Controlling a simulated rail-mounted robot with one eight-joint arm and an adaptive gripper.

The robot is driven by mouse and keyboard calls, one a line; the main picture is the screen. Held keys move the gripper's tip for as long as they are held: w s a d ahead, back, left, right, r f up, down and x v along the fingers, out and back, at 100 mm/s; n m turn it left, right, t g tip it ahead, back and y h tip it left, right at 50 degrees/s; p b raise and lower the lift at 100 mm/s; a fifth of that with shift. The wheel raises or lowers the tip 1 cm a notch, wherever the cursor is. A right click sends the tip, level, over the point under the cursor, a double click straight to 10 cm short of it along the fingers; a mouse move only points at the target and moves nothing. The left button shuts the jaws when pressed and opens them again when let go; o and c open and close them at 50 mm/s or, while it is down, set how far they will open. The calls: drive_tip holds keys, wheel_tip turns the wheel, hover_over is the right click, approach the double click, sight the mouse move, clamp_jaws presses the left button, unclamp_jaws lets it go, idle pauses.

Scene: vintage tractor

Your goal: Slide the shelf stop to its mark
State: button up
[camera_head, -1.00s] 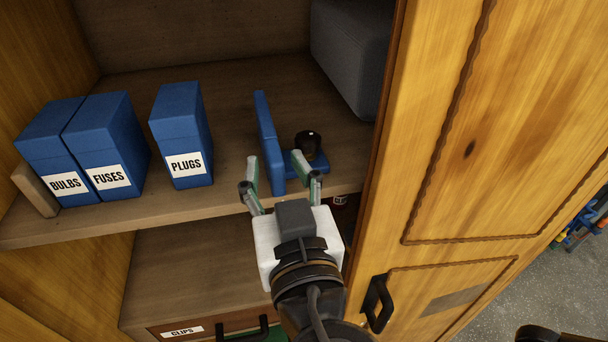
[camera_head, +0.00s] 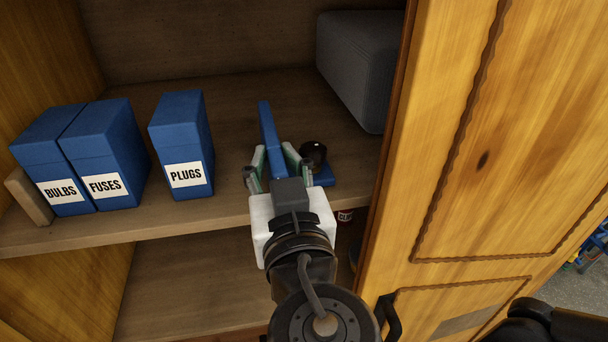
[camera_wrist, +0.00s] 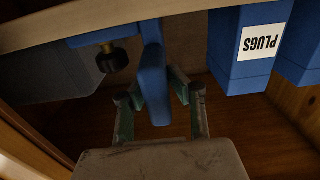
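The shelf stop (camera_head: 269,137) is a blue upright plate on a low blue foot, with a black knob (camera_head: 313,154) on its right side. It stands on the wooden shelf, right of the PLUGS box. My gripper (camera_head: 272,165) is at the plate's front edge, with green-lined fingers on either side of it. In the wrist view, the plate (camera_wrist: 153,80) reaches between the open fingers (camera_wrist: 157,108), with a gap visible on the right side. The knob also shows there (camera_wrist: 112,60). I cannot make out a mark on the shelf.
Blue boxes labelled BULBS (camera_head: 48,165), FUSES (camera_head: 104,155) and PLUGS (camera_head: 181,145) stand to the left, with a wooden block (camera_head: 29,197) at the far left. A grey case (camera_head: 360,70) is at the back right. The wooden door (camera_head: 500,140) bounds the right. Shelf between PLUGS and the stop is clear.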

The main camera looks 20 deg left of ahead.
sight(180, 162)
clamp_jaws()
drive_tip(key=shift+a, duration=0.1)
drive_tip(key=shift+s+a+b, duration=0.7)
drive_tip(key=shift+s+a, duration=0.4)
drive_tip(key=shift+a, duration=0.6)
drive_tip(key=shift+s+a+b, duration=0.65)
drive_tip(key=shift+s+a, duration=0.5)
drive_tip(key=shift+a, duration=0.6)
drive_tip(key=shift+s+a+b, duration=0.7)
drive_tip(key=shift+s+a, duration=0.4)
drive_tip(key=shift+a, duration=0.6)
drive_tip(key=o, duration=0.8)
unclamp_jaws()
